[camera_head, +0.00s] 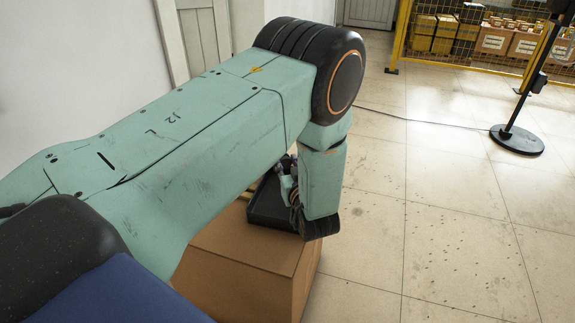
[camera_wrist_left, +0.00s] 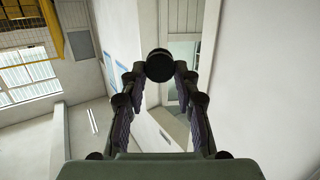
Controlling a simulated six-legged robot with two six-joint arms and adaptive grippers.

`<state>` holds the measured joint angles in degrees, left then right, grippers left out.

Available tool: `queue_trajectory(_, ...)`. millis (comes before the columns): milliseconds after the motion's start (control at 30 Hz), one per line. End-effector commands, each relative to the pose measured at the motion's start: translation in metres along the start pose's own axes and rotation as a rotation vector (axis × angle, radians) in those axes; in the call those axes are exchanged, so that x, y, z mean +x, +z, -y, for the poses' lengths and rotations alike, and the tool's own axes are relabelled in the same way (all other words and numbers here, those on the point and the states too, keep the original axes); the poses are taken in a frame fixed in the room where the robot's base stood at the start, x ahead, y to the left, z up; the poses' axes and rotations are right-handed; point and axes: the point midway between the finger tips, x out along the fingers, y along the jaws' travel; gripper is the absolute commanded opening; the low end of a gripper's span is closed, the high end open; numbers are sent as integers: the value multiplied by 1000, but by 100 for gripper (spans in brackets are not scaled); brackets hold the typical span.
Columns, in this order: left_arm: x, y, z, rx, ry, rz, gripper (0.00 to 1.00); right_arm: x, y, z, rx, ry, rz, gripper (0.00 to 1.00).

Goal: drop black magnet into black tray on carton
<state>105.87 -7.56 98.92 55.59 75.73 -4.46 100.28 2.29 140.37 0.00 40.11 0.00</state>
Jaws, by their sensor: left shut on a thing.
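The black magnet (camera_wrist_left: 159,66) is a round dark disc between the fingertips of my left gripper (camera_wrist_left: 160,72) in the left wrist view. The gripper is shut on it. In the head view my left arm reaches in from the left and its wrist hangs over the black tray (camera_head: 268,207). The left gripper (camera_head: 287,182) shows only in part there, behind the wrist, and the magnet cannot be made out. The tray sits on top of the brown carton (camera_head: 245,247), partly hidden by my arm. My right gripper is not in view.
A black stand with a round base (camera_head: 517,140) stands on the tiled floor at the right, with a cable on the floor. A yellow fence (camera_head: 480,62) with boxes behind it is at the back. Floor right of the carton is clear. A white wall is at left.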

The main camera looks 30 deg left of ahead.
Motion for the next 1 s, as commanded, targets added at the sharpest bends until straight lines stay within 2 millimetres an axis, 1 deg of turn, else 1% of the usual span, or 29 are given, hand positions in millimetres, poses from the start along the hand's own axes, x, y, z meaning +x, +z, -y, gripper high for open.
queue_trajectory(33, 1, 7, 0, 0, 0, 0, 11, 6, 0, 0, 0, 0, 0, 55)
queue_trajectory(433, 7, 47, 0, 0, 0, -1, 11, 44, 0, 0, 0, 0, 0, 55)
queue_trajectory(600, 8, 53, 0, 0, 1, -1, 11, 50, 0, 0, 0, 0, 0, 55)
queue_trajectory(833, 8, 52, 0, 0, 1, -1, 11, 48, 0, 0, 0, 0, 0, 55)
queue_trajectory(867, 8, 52, 0, 0, 1, -1, 32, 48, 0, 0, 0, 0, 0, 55)
queue_trajectory(1000, 8, 52, 0, 0, 1, -1, 44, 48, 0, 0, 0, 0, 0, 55)
